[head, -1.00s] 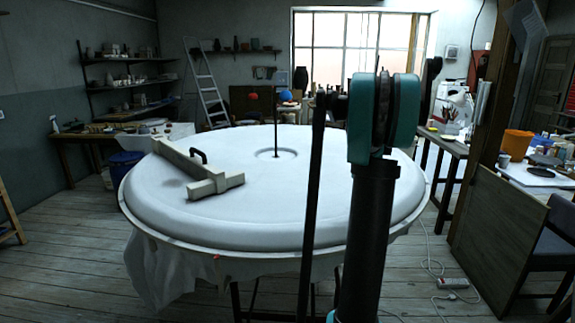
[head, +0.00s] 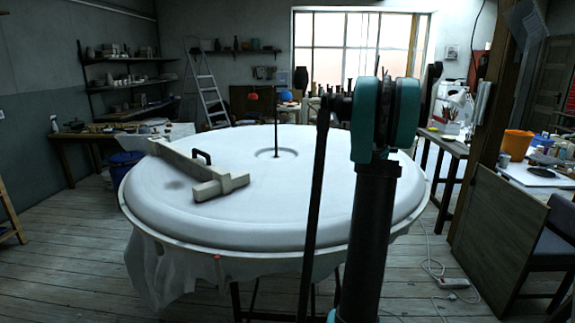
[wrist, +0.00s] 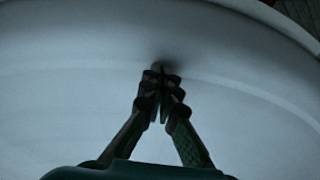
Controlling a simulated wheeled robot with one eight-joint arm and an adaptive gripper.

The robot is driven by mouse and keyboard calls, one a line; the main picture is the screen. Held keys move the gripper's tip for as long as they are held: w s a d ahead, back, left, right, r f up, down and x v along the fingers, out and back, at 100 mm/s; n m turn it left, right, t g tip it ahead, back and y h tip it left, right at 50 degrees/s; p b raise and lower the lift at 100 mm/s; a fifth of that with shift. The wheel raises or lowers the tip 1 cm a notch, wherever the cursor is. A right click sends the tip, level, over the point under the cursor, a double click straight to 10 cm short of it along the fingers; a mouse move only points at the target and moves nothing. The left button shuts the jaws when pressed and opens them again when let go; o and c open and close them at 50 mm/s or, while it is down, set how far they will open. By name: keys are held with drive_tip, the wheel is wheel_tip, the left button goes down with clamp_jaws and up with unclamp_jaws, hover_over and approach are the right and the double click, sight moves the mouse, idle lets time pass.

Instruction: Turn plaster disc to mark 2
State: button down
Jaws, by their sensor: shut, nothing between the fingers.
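The large round white plaster disc (head: 300,210) lies on a stand in the middle of the head view, and its smooth surface fills most of the wrist view (wrist: 70,110). A thin dark rod (head: 276,135) rises at its centre. A small red spot (head: 216,257) shows at the near rim; I cannot read any number. My gripper (wrist: 160,72) is shut and empty, its tips at the disc's surface with a dark shadow there; contact is likely but not certain. In the head view my arm hides the gripper and part of the disc's right side.
A pale wooden bar with a crosspiece (head: 222,187) and dark handle (head: 202,156) lies on the disc's left part. White cloth (head: 165,275) hangs below the rim. A leaning board (head: 497,235) and a power strip (head: 453,283) are at right.

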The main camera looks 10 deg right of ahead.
drive_tip(key=shift+w+d+f, duration=0.1)
drive_tip(key=shift+w+d, duration=0.35)
drive_tip(key=shift+d, duration=0.9)
drive_tip(key=shift+w+d+f, duration=0.1)
drive_tip(key=shift+w+d, duration=0.3)
drive_tip(key=shift+d, duration=0.9)
drive_tip(key=shift+w+d+f, duration=0.1)
drive_tip(key=shift+w+d, duration=0.35)
drive_tip(key=shift+d, duration=0.9)
drive_tip(key=shift+s+a+r, duration=0.1)
drive_tip(key=shift+a, duration=0.1)
drive_tip(key=shift+d, duration=0.15)
drive_tip(key=shift+r, duration=3.5)
